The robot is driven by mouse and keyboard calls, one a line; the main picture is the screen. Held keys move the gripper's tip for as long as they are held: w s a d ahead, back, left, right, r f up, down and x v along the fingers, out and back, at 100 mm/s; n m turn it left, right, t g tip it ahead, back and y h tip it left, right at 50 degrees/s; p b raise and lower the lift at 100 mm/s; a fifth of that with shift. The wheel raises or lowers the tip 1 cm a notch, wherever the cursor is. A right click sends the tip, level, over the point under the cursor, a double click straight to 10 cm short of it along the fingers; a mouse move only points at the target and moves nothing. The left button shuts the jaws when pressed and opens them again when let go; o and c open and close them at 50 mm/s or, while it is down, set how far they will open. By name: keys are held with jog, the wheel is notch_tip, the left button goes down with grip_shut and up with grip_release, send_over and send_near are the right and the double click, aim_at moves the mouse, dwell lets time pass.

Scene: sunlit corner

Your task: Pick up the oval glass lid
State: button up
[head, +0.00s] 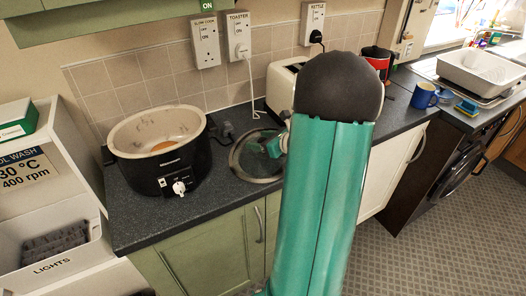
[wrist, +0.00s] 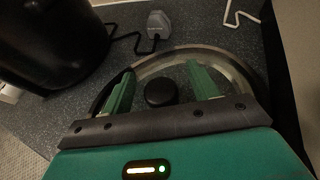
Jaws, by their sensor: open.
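The oval glass lid (head: 240,160) lies on the dark worktop between the slow cooker and my arm. In the wrist view the lid (wrist: 232,73) shows its metal rim, clear glass and a round black knob (wrist: 161,92). My gripper (wrist: 160,82) is open, with one green finger on each side of the knob and gaps between. In the head view my gripper (head: 272,146) is over the lid, partly hidden by my arm. I cannot tell whether the fingertips touch the glass.
The black slow cooker (head: 158,152) stands uncovered left of the lid. A grey plug (wrist: 158,20) with a black cable lies behind the lid. A cream toaster (head: 281,88) stands behind my arm. A blue mug (head: 424,96) and a white basin (head: 482,72) are farther right.

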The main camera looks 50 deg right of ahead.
jog(key=shift+w+f, duration=0.2)
jog(key=shift+w, duration=0.2)
jog(key=c, duration=1.3)
grip_shut()
jog(key=shift+r, duration=0.2)
